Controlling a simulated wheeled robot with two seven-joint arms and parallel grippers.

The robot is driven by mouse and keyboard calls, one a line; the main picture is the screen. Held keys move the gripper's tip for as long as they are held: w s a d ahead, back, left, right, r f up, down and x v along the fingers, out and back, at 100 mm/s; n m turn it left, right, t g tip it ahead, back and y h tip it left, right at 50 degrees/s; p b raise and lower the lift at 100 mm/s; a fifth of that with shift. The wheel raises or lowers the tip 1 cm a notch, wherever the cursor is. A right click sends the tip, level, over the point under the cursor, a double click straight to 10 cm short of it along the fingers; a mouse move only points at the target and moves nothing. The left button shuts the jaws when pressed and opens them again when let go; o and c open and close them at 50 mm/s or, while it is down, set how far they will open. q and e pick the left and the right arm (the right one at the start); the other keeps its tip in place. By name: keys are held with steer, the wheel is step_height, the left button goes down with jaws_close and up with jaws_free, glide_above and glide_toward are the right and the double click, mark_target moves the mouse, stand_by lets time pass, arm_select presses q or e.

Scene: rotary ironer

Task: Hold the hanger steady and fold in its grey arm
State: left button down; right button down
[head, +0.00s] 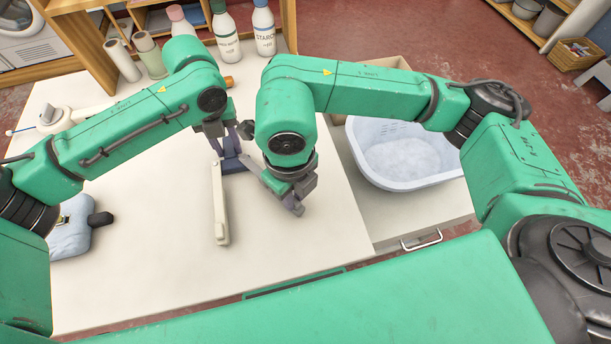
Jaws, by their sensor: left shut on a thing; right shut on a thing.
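The hanger lies on the white table in the head view, with a dark blue middle part (234,164) and a cream arm (219,205) pointing toward me. Its grey arm (252,165) slants from the middle part down to the right, at an angle to the cream arm. My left gripper (229,144) is shut on the hanger at the dark blue part; its fingertips are partly hidden. My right gripper (288,194) is shut on the grey arm toward its outer end. My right wrist hides part of that arm.
The white table (130,275) is clear in front of the hanger. A pale blue basket (400,185) stands to the right. Several bottles, including a starch bottle (263,30), stand at the back. A blue cloth item (72,228) lies at left.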

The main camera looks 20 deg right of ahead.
steer(key=a+m, duration=0.1)
steer(key=a, duration=0.1)
steer(key=s+a+m, duration=0.1)
steer(key=a+m, duration=0.1)
steer(key=s+a+m, duration=0.1)
steer(key=a+m, duration=0.1)
steer(key=shift+a, duration=0.2)
steer(key=shift+s+a+m, duration=0.1)
steer(key=shift+a+m, duration=0.8)
steer(key=shift+a, duration=0.2)
steer(key=c, duration=0.8)
jaws_free()
steer(key=shift+d, duration=0.1)
